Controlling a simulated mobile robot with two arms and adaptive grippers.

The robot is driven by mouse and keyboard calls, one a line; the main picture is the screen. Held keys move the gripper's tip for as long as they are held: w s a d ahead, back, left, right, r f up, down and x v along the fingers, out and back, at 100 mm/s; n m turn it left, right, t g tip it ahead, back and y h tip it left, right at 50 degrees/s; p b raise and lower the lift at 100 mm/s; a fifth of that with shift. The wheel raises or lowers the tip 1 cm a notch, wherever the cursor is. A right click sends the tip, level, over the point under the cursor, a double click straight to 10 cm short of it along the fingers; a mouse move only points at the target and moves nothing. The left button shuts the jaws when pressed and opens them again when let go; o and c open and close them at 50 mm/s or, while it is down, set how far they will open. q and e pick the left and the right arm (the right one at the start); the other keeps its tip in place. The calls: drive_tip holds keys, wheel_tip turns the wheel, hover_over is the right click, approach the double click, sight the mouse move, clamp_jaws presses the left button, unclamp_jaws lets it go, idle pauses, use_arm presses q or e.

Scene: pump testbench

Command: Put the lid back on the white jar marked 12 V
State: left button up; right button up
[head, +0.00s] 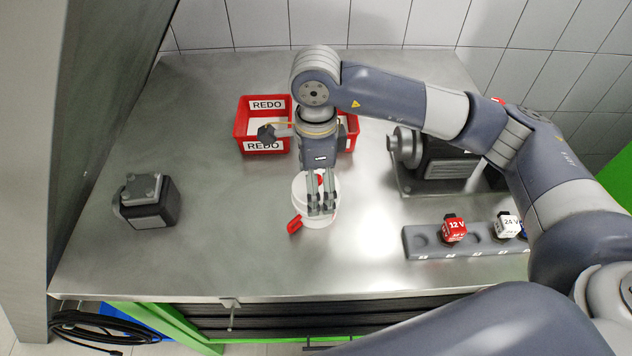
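A white round jar (299,192) with red parts stands on the metal bench near the middle. One red part (295,225) sticks out at its lower left, and another shows behind my fingers. My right gripper (321,208) points down over the jar, its fingers close together and covering much of it. I cannot tell whether they hold anything. The lid cannot be told apart from the jar here, and no 12 V mark on the jar is readable. My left gripper is not in view.
A red REDO bin (240,125) stands behind my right gripper. A grey rack (425,241) at the right holds a red 12 V block (454,230) and a white 24 V block (506,225). A motor-like unit (450,158) stands behind it. A dark block (150,204) is at left. The front left bench is clear.

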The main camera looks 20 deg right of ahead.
idle(0.3)
drive_tip(key=o, duration=0.9)
drive_tip(key=shift+c, duration=0.2)
drive_tip(key=shift+r, duration=0.15)
drive_tip(key=shift+r+p, duration=1.45)
drive_tip(key=shift+r, duration=1.95)
clamp_jaws()
